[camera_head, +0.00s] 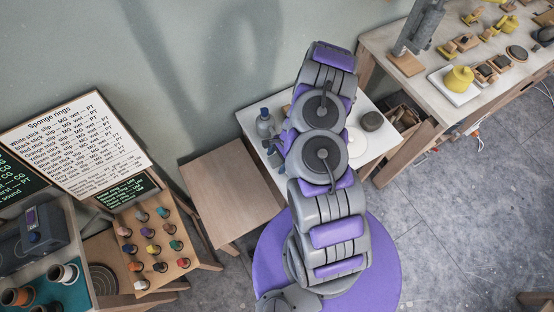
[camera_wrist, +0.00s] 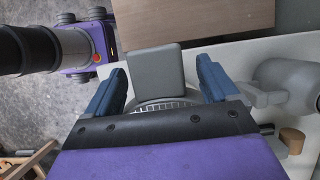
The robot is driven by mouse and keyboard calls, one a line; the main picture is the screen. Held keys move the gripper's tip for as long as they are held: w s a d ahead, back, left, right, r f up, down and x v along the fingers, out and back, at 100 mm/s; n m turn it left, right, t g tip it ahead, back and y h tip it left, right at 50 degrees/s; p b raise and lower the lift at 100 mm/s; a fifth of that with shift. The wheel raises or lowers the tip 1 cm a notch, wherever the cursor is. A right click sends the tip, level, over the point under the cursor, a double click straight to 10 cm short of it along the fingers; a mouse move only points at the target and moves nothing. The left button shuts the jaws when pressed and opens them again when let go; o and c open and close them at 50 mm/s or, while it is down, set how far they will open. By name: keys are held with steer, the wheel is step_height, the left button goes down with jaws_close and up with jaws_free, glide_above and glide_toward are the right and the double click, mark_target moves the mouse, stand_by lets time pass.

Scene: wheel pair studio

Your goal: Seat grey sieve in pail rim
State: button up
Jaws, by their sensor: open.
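In the wrist view, a flat grey piece with rounded corners, which looks like part of the grey sieve (camera_wrist: 155,72), lies between the two blue fingers of my gripper (camera_wrist: 160,76). A curved grey edge with pale tick-like marks (camera_wrist: 165,104) shows just below it, partly hidden by my gripper body. The fingers are spread, one on each side of the grey piece, with a gap on each side. I cannot make out a pail rim for sure.
A dark round pot (camera_head: 372,121) sits at the table's right. A brown wooden table (camera_head: 230,190) is bare.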

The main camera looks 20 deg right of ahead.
steer(key=v, duration=1.6)
steer(key=shift+d+r, duration=0.25)
steer(key=shift+r, duration=0.1)
